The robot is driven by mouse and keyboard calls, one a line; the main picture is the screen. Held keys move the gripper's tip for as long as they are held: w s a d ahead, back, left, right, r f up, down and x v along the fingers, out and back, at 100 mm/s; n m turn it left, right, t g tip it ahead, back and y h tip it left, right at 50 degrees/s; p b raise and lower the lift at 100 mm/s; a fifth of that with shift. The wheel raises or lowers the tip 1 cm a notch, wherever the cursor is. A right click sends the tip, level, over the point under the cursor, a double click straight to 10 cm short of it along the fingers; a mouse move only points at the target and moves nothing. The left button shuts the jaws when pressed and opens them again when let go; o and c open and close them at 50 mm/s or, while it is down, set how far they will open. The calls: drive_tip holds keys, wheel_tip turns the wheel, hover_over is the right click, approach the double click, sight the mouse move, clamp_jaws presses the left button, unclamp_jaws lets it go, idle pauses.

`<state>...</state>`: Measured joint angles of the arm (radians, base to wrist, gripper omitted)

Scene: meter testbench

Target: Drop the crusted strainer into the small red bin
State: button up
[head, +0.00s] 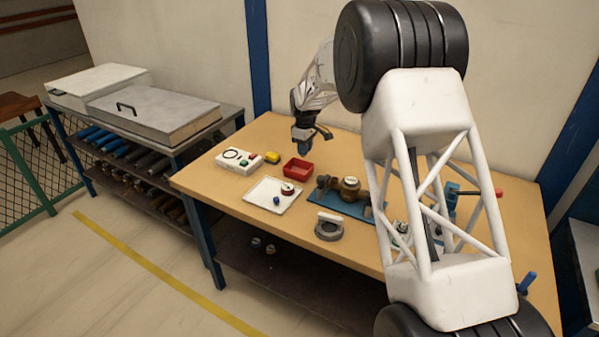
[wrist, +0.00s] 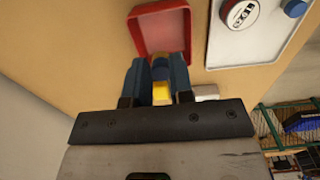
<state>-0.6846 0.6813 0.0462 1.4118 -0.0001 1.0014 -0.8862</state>
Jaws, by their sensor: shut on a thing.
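The small red bin (head: 297,169) sits on the wooden table and looks empty; in the wrist view its red rim and floor (wrist: 161,30) lie just beyond my fingertips. My gripper (head: 304,147) hangs pointing down above the table, over the back of the bin. The head view does not show the piece clearly.
A white tray (head: 262,199) with a round dial and blue cap lies in front. A brass meter (head: 350,188) on a blue base stands to the right.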

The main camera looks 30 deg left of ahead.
drive_tip(key=shift+f, duration=2.5)
drive_tip(key=o, duration=0.8)
drive_tip(key=shift+r, duration=3.85)
